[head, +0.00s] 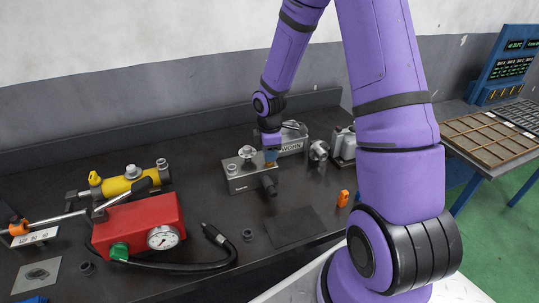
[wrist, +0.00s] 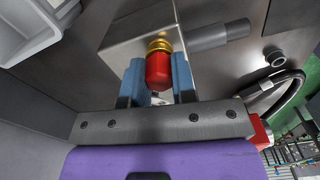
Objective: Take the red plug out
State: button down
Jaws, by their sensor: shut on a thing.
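The red plug (wrist: 158,72) with a gold collar shows in the wrist view between the two blue fingers of my gripper (wrist: 159,62). My gripper is shut on it. The collar end points to the grey metal block (wrist: 122,40), which has a cylindrical stub on its side; I cannot tell how deep the plug sits in it. In the head view the block (head: 247,181) stands on the dark bench, and my gripper (head: 270,156) is at its far right top corner. The plug is hidden there.
A red pump (head: 130,224) with a gauge and black hose lies front left, a yellow cylinder (head: 120,184) behind it. An orange item (head: 343,198) lies at right. A dark mat (head: 293,227) is bare in front.

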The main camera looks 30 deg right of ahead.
jog(key=n, duration=0.6)
jog(key=c, duration=0.8)
grip_release()
jog(key=shift+n, duration=0.3)
jog(key=shift+c, duration=0.2)
jog(key=shift+r, duration=0.1)
notch_tip(320, 180, up, 11)
jog(key=shift+f, duration=0.2)
